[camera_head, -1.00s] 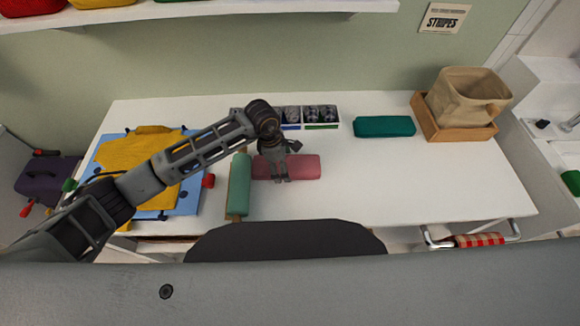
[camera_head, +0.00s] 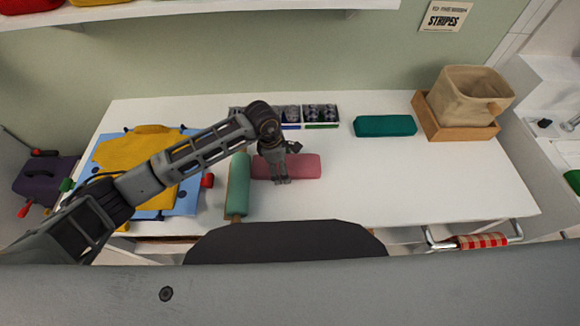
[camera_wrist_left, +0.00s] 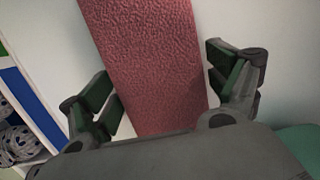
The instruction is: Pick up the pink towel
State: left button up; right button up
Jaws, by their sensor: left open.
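The pink towel (camera_head: 304,166), folded or rolled into a long block, lies on the white table beside a green roll. My left gripper (camera_head: 283,179) is over it, pointing down, and hides part of its left half. In the left wrist view the towel (camera_wrist_left: 150,65) runs between the two open fingers (camera_wrist_left: 168,92), one on each side. A gap shows between the right finger and the towel; the left finger is close to its edge, and I cannot tell whether it touches. My right gripper is not in view.
The green roll (camera_head: 238,185) lies just left of the towel. Behind is a divided box (camera_head: 337,117) of rolled items. A teal towel (camera_head: 385,126) and a wooden tray (camera_head: 458,132) with a beige basket (camera_head: 470,98) stand to the right. A yellow garment (camera_head: 128,152) lies on a blue board at left. The front right table is clear.

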pick_arm(q)
jog(key=shift+f, duration=0.2)
dwell(0.4)
jog(key=c, duration=0.7)
jog(key=shift+r+p, duration=1.4)
jog(key=shift+r, duration=2.15)
jog(key=shift+w, duration=0.1)
